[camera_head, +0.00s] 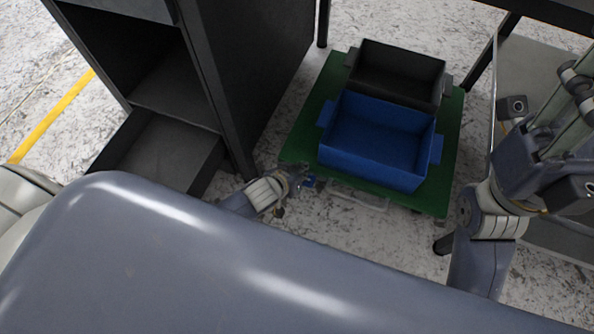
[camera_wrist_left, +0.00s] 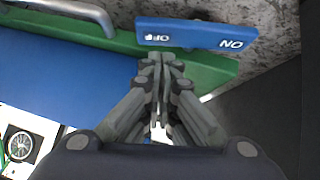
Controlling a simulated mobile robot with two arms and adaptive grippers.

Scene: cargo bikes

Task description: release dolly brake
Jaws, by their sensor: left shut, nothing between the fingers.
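The green dolly (camera_head: 300,138) stands on the floor and carries a blue crate and a black crate. The brake pedal (camera_wrist_left: 196,34) is a blue plate with OFF and ON lettering at the dolly's edge, in the left wrist view. It shows small and blue in the head view (camera_head: 309,182). My left gripper (camera_head: 296,176) is low at the dolly's near left corner. In the left wrist view its fingers (camera_wrist_left: 158,62) are shut and empty, their tips close to the OFF end of the pedal. Whether they touch it I cannot tell.
The blue crate (camera_head: 375,145) and black crate (camera_head: 397,75) sit empty on the dolly. A metal handle (camera_head: 358,200) is at its near edge. A dark cabinet (camera_head: 245,70) stands close on the left, and a table frame stands on the right.

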